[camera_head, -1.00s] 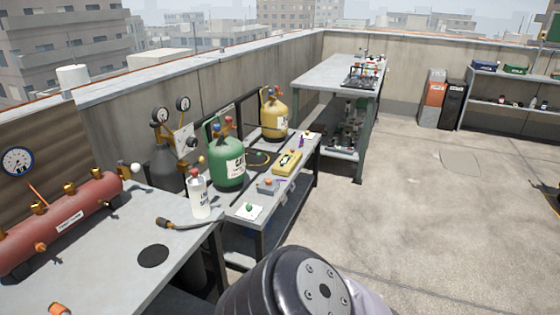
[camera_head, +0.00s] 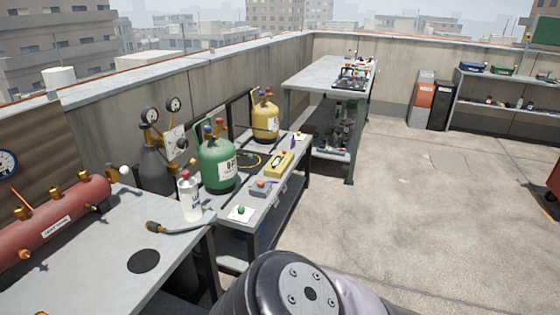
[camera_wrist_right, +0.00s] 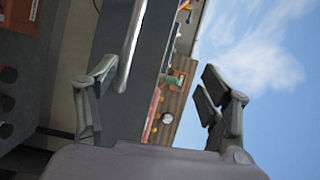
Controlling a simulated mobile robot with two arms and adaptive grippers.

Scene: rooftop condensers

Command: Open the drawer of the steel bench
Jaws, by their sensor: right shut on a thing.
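In the right wrist view, which is turned sideways, a dark grey panel (camera_wrist_right: 146,88) of a bench runs down the middle, with a round metal bar handle (camera_wrist_right: 132,45) along it. My right gripper (camera_wrist_right: 160,98) has one finger against the lower end of that bar and the other to the right against the sky. In the head view, a grey steel bench top (camera_head: 95,262) lies at the near left. No drawer front shows there. My left gripper is not in view.
A red manifold (camera_head: 60,222) and a white bottle (camera_head: 190,200) stand on the near bench. A green cylinder (camera_head: 217,168) and a yellow cylinder (camera_head: 264,120) stand on the narrower bench behind. Open concrete floor (camera_head: 420,220) lies to the right.

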